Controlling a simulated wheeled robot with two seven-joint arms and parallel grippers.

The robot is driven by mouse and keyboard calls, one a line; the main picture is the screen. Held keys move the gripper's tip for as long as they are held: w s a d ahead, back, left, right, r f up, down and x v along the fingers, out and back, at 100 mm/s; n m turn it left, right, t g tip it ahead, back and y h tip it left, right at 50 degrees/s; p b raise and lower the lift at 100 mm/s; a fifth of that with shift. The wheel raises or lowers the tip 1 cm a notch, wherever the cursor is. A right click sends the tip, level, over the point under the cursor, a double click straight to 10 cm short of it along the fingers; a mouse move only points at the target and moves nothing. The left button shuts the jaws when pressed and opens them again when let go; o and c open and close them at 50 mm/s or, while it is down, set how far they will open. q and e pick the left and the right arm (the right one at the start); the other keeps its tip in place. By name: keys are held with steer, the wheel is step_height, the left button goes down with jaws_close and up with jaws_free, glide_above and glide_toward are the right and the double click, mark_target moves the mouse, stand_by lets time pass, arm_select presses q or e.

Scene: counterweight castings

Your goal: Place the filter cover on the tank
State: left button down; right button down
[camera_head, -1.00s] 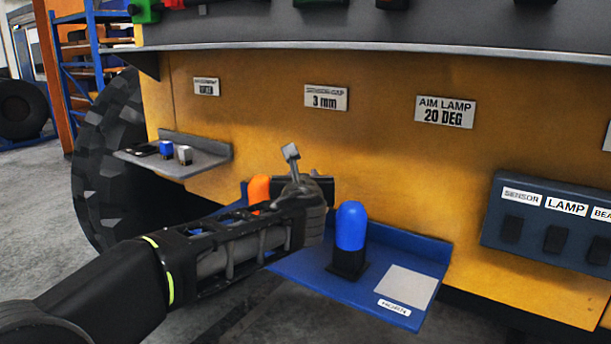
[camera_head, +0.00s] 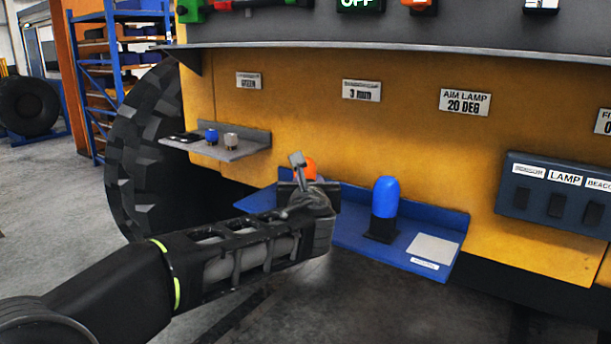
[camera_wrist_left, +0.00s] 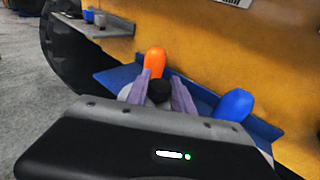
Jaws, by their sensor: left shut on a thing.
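My left gripper (camera_head: 299,172) reaches in from the left, in front of the left end of a blue tray shelf (camera_head: 345,233). In the left wrist view its grey fingers are shut on a small dark round piece (camera_wrist_left: 159,92), mostly hidden by the gripper. I cannot tell whether this piece is the filter cover. An orange dome (camera_head: 306,167) stands just behind the gripper, its lower part hidden. In the left wrist view the orange dome (camera_wrist_left: 155,61) shows beyond the dark piece. No thing is clearly recognisable as the tank. My right gripper is out of view.
A blue dome (camera_head: 385,197) on a black base stands on the blue shelf, with a pale square pad (camera_head: 433,249) to its right. A small grey shelf (camera_head: 223,151) holds small parts. A switch panel (camera_head: 555,196) is at right. A large tyre (camera_head: 147,150) stands at left.

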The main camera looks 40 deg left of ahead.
arm_select(q)
steer(key=f, duration=0.1)
steer(key=d+f, duration=0.1)
steer(key=f, duration=0.1)
steer(key=shift+w+d+f, duration=0.15)
steer(key=shift+w+d, duration=0.2)
steer(key=shift+w, duration=0.05)
steer(key=s+d+f+n+g+y, duration=0.1)
steer(key=s+d+f, duration=0.2)
steer(key=d+f, duration=0.4)
steer(key=s+d+f+n+g+y, duration=0.1)
steer(key=s+d+f, duration=0.2)
steer(key=d+f, duration=0.4)
steer(key=s+d+f+n+y, duration=0.1)
steer(key=s+d+f, duration=0.2)
steer(key=f, duration=1.8)
steer(key=d, duration=0.4)
steer(key=shift+s+f+g, duration=0.3)
steer(key=shift+g, duration=0.1)
steer(key=shift+w+r, duration=0.1)
steer(key=shift+r, duration=0.05)
